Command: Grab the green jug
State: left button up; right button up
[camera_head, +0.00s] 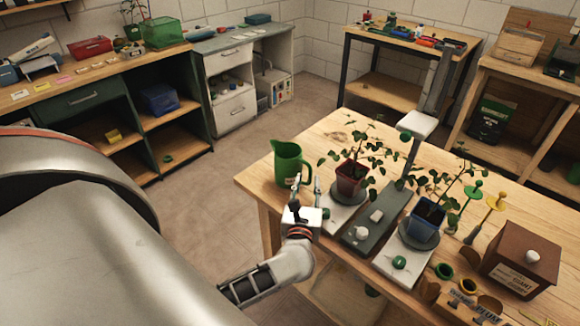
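The green jug (287,164) stands upright near the left corner of the wooden table (340,133), with its spout to the left and its handle to the right. My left gripper (306,184) is at the table's near left edge, just in front of the jug's handle side. Its two fingers point up and stand apart, and nothing is clearly held between them. In the picture they overlap the jug's lower right part and the handle; I cannot tell whether they touch it. My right gripper is not in view.
Right of the jug are a potted seedling in a red-brown pot (351,178), a grey strip (375,222) and a seedling in a blue pot (427,217). A grey post (432,92) rises behind. A brown box (520,258) stands at the right. Table behind the jug is clear.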

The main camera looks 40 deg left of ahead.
aim_at(309, 176)
pick_arm(q)
jog(key=x, duration=0.4)
jog(key=shift+w+d+f, duration=0.1)
jog(key=shift+d+f, duration=0.05)
grip_shut()
jog(key=shift+p, duration=0.3)
